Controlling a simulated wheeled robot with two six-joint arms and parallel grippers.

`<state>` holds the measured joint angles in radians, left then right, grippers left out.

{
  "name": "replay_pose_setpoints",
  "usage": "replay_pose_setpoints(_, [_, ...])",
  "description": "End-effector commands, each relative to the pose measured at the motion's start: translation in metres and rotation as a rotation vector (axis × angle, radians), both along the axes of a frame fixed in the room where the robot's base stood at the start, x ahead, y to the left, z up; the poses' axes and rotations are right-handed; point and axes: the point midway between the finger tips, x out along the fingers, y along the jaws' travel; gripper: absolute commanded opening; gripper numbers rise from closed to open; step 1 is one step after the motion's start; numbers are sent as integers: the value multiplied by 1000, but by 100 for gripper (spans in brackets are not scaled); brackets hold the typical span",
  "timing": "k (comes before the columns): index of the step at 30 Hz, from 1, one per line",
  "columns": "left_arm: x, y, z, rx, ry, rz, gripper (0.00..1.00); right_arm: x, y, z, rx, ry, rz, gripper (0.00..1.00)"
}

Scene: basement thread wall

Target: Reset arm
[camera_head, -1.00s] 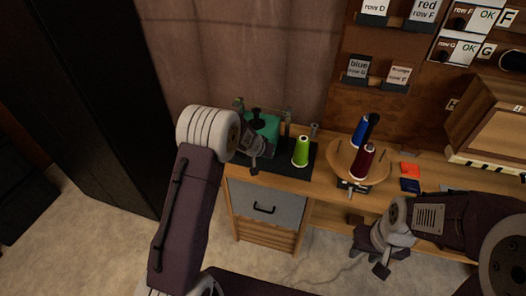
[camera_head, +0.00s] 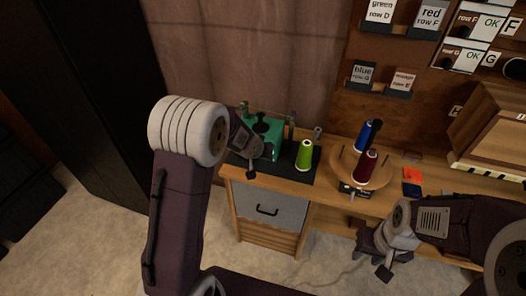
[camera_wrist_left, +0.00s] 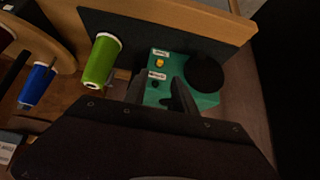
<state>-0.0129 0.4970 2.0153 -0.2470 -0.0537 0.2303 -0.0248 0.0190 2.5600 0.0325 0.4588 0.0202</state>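My left arm comes in from the left, and its gripper (camera_head: 253,165) is above the left end of the bench, beside the green machine (camera_head: 266,133). In the left wrist view the left gripper's two dark fingers (camera_wrist_left: 160,92) stand apart with nothing between them, in front of the green machine (camera_wrist_left: 206,98). My right gripper (camera_head: 374,258) is low in front of the bench, its fingers apart and empty.
A lime thread cone (camera_head: 304,155) stands on the dark mat. A round wooden stand (camera_head: 348,160) holds a blue cone (camera_head: 363,136) and a dark red cone (camera_head: 366,166). Orange and blue patches (camera_head: 411,175) lie right. Labelled shelves (camera_head: 378,88) are behind. A drawer unit (camera_head: 268,207) is below.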

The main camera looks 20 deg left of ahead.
Motion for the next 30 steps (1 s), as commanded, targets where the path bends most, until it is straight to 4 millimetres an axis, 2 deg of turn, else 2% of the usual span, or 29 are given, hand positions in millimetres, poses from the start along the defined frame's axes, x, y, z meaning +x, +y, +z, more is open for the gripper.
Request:
replay_pose_setpoints(7, [2,0,5,0,-11,-1,33,0,0,0,0,0,0,36])
replay_pose_setpoints(8, [3,-1,12,0,-25,-1,33,0,0,0,0,0,0,36])
replay_pose_setpoints(10, [0,-2,39,-4,-68,0,33,0,0,0,0,0,0,36])
replay_pose_setpoints(11, [-10,-1,47,-10,-69,9,33,0,0,0,0,0,0,36])
replay_pose_setpoints(13, [-58,2,50,-17,6,43,33,0,0,0,0,0,0,36])
replay_pose_setpoints(15, [-112,5,37,-18,128,67,33,0,0,0,0,0,0,36])
replay_pose_setpoints(18, [-182,5,14,-20,304,81,33,0,0,0,0,0,0,36])
replay_pose_setpoints(21, [-234,3,-4,-22,454,80,33,0,0,0,0,0,0,36])
replay_pose_setpoints(25, [-265,0,-14,-23,565,66,33,0,0,0,0,0,0,36])
replay_pose_setpoints(30, [-269,0,-14,-16,582,49,33,0,0,0,0,0,0,36])
